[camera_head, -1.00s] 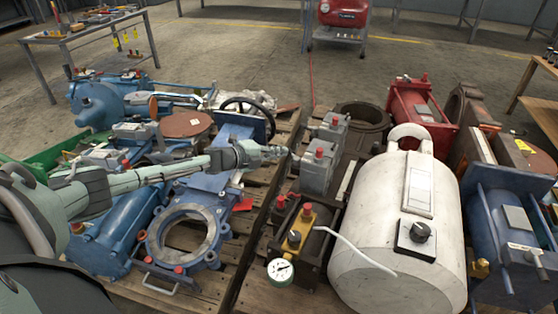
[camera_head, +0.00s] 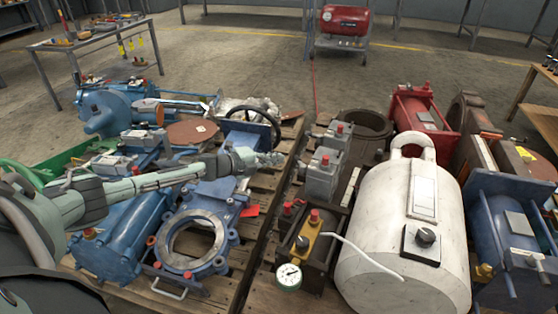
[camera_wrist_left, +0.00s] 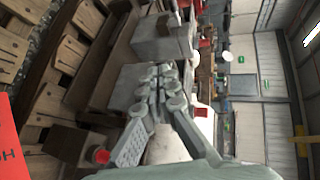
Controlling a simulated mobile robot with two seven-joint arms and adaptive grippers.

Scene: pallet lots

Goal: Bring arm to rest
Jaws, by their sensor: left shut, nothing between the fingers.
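My left arm comes in from the left in the head view, stretched over the left pallet. My left gripper (camera_head: 268,160) is at its end, above the blue valve parts and near the gap between the two pallets. In the left wrist view my left gripper (camera_wrist_left: 158,85) shows its fingers together, with nothing held. Grey boxes with red caps (camera_head: 323,172) stand to the right of the gripper, apart from it in the head view. My right gripper is in neither view.
The left pallet (camera_head: 225,290) carries blue valves and a handwheel (camera_head: 258,117). The right pallet carries a large white tank (camera_head: 400,230), a pressure gauge (camera_head: 288,277) and a red actuator (camera_head: 422,115). A red tag (camera_head: 250,211) lies below the gripper.

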